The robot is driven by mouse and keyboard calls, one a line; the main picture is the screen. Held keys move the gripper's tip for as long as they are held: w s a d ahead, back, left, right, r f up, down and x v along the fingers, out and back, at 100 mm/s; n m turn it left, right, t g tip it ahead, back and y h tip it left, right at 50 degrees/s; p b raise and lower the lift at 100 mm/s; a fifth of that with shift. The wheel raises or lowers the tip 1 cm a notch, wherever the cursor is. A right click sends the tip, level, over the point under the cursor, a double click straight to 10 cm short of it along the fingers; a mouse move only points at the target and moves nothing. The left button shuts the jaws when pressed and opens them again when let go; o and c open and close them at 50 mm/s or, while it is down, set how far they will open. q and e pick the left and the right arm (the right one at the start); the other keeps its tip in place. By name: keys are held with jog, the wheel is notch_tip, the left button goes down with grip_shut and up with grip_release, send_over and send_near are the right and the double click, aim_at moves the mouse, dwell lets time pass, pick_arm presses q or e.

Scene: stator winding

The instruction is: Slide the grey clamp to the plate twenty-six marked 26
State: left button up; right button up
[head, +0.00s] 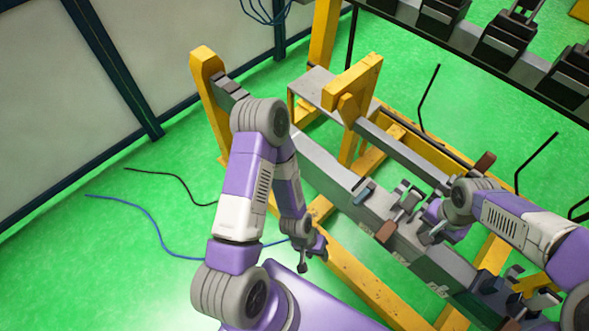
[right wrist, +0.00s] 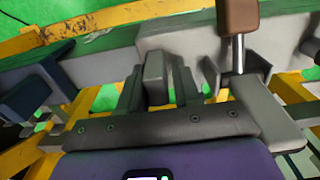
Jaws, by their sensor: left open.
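A grey clamp with upright blocks (head: 405,197) sits on the long grey beam in the head view. My right gripper (head: 432,228) is at the beam beside it, partly hidden by its own arm. In the right wrist view, a grey upright block (right wrist: 155,77) stands between two dark finger-like parts; whether they press on it I cannot tell. A brown-topped handle on a metal rod (right wrist: 238,18) stands just right of them. My left gripper (head: 312,257) is open and empty, hanging left of the beam and apart from it. I cannot read any plate marked 26.
The grey beam (head: 327,172) rests on a yellow frame (head: 365,283) and runs from upper left to lower right. A dark rack (head: 505,38) is at upper right. Cables (head: 150,215) lie on the open green floor at left.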

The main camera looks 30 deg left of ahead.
aim_at(371, 188)
jog(key=shift+w+a+b, duration=0.1)
jog(key=shift+w+a, duration=0.2)
jog(key=shift+a, duration=0.95)
jog(key=shift+w+a+b, duration=0.15)
jog(key=shift+w+a, duration=0.15)
jog(key=shift+a, duration=0.95)
jog(key=shift+w+a+b, duration=0.1)
jog(key=shift+w+a, duration=0.2)
jog(key=shift+a, duration=0.95)
jog(key=a, duration=0.2)
jog(key=w+a, duration=0.1)
jog(key=a, duration=0.2)
jog(key=shift+w+a, duration=0.15)
jog(key=shift+a, duration=0.15)
jog(key=a, duration=0.2)
jog(key=w+a+p, duration=0.1)
jog(key=a, duration=0.2)
jog(key=shift+w, duration=0.1)
jog(key=shift+w+a+p, duration=0.25)
jog(key=shift+a, duration=0.65)
jog(key=shift+w+a+p, duration=0.2)
jog(key=shift+a+p, duration=0.05)
jog(key=shift+a, duration=0.7)
jog(key=shift+w+a+p, duration=0.25)
jog(key=shift+a, duration=0.65)
